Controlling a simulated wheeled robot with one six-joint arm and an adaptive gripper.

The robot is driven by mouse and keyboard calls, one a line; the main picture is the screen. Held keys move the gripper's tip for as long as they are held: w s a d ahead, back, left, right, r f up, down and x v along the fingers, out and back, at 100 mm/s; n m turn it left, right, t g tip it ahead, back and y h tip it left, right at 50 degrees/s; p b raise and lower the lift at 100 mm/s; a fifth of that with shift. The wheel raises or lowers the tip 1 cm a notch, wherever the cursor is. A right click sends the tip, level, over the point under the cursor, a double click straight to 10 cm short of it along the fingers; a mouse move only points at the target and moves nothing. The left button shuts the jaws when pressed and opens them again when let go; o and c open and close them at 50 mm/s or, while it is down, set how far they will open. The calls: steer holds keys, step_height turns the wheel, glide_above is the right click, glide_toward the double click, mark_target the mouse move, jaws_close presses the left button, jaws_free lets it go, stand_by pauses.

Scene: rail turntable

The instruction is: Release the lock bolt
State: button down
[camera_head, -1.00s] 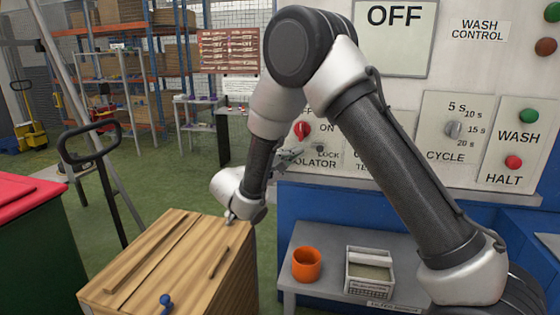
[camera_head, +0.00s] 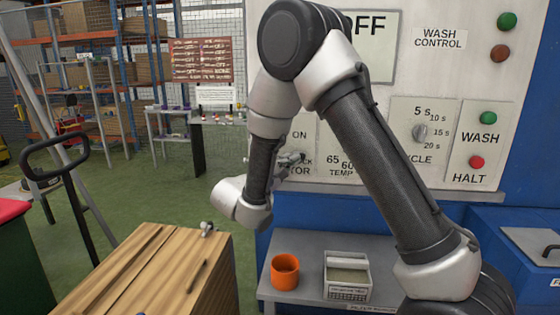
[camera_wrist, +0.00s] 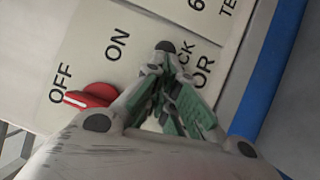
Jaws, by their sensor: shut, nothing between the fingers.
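The lock bolt seems to be the dark round knob (camera_wrist: 166,46) beside the partly hidden LOCK lettering on the isolator panel (camera_wrist: 90,30) in the wrist view. My gripper (camera_wrist: 172,80) is shut and empty, its tips just below this knob in the picture. I cannot tell whether they touch it. A red isolator switch (camera_wrist: 92,95) lies to the left, near OFF, partly covered by my gripper. In the head view my gripper (camera_head: 293,160) is in front of the isolator label and hides the knob and the red switch.
A grey shelf (camera_head: 305,291) under the panel holds an orange cup (camera_head: 285,271) and a white basket (camera_head: 347,276). A wooden cabinet (camera_head: 150,270) stands at the lower left. The cycle dial (camera_head: 420,132) and red HALT button (camera_head: 477,162) are to the right.

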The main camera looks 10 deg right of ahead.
stand_by(0.3)
steer(key=w+a+v, duration=0.1)
steer(key=w+v, duration=0.1)
steer(key=v, duration=1.1)
steer(key=shift+a, duration=0.3)
steer(key=shift+w+f, duration=0.1)
steer(key=shift+f, duration=0.05)
